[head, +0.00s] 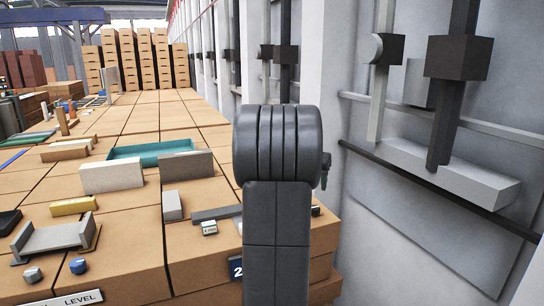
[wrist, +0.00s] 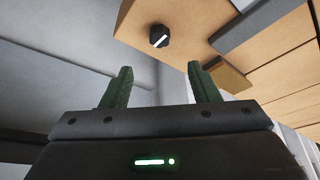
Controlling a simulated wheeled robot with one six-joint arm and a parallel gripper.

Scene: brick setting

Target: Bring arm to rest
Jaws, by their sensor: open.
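My gripper (wrist: 161,88) shows in the wrist view with its two green fingers spread wide apart. Nothing is between the fingers. Beyond them is the edge of a tan box surface, with a small dark knob-like object (wrist: 159,37) on it. In the head view my dark arm stands upright in the middle, in front of the right end of the tan block surface (head: 190,266). The gripper itself is hidden in the head view.
Grey and white blocks (head: 112,176), a teal tray (head: 150,150), a yellow block (head: 74,206) and small cubes lie on the tan surface at left. Stacked boxes (head: 145,62) stand at the back. A grey wall with rails and posts (head: 445,150) is close on the right.

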